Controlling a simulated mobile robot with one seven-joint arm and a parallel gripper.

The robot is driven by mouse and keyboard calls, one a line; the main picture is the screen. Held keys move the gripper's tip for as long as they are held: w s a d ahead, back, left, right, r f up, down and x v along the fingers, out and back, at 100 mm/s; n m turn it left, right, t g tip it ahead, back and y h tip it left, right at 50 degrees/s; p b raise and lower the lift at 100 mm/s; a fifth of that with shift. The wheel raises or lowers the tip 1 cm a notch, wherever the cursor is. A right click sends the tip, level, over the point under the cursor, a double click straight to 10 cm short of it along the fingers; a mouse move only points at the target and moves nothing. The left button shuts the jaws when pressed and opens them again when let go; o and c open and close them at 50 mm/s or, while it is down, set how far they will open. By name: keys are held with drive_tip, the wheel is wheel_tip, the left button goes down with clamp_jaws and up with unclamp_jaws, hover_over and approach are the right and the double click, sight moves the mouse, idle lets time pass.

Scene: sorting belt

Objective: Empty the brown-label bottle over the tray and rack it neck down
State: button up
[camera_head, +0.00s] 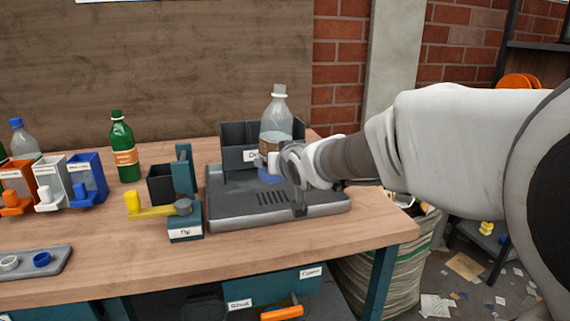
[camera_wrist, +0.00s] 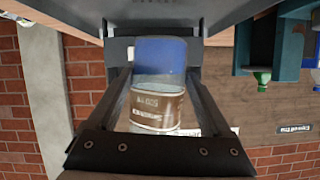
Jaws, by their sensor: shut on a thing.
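The brown-label bottle (camera_head: 277,118) is clear and upright, its neck up, above the dark grey drip tray (camera_head: 225,208). My gripper (camera_head: 277,162) is shut on the bottle's lower body, one finger on each side in the wrist view. Whether the bottle's base touches the tray is hard to tell. A dark rack (camera_head: 238,134) with open compartments stands at the tray's back, partly hidden by the bottle. Whether the neck is capped is unclear.
A teal stand with a yellow lever (camera_head: 150,211) is left of the tray. A green bottle (camera_head: 123,150) stands further left, near orange, white and blue holders (camera_head: 87,180). A small tray with rings (camera_head: 35,262) lies at front left. The wooden table (camera_head: 130,250) has clear room in front.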

drive_tip(key=shift+s+a+r+m+y+p, duration=0.2)
drive_tip(key=shift+a+r+m+y+p, duration=0.3)
drive_tip(key=shift+p, duration=0.95)
drive_tip(key=s+a+r+m+t+y+p, duration=0.1)
drive_tip(key=s+a+r+m+y+p, duration=0.1)
drive_tip(key=a+r+m+y+p, duration=0.7)
drive_tip(key=d+r+m+t+h+p, duration=0.1)
drive_tip(key=d+r+m+t+h, duration=0.1)
drive_tip(key=m, duration=0.5)
drive_tip(key=w+d+r+m+t+h+p, duration=0.1)
drive_tip(key=d+r+m+t+h, duration=0.1)
drive_tip(key=d+m, duration=0.2)
drive_tip(key=w+d+r+m+t+h+p, duration=0.1)
drive_tip(key=d+r+m+t+h, duration=0.1)
drive_tip(key=m, duration=0.9)
drive_tip(key=shift+w+d+r+t+h+p, duration=0.1)
drive_tip(key=shift+d+r+t+h+p, duration=0.05)
drive_tip(key=shift+d+t+p, duration=0.15)
drive_tip(key=shift+d+r+t+h+p, duration=0.1)
drive_tip(key=shift+d+r+t+h, duration=0.1)
drive_tip(key=shift+d, duration=0.2)
drive_tip(key=shift+w+d+r+m+t+h, duration=0.1)
drive_tip(key=shift+d+m+t+h, duration=0.2)
drive_tip(key=shift+m, duration=0.5)
drive_tip(key=shift+w+d+r+m+t+h, duration=0.1)
drive_tip(key=shift+d+m+h, duration=0.3)
drive_tip(key=shift+m, duration=0.4)
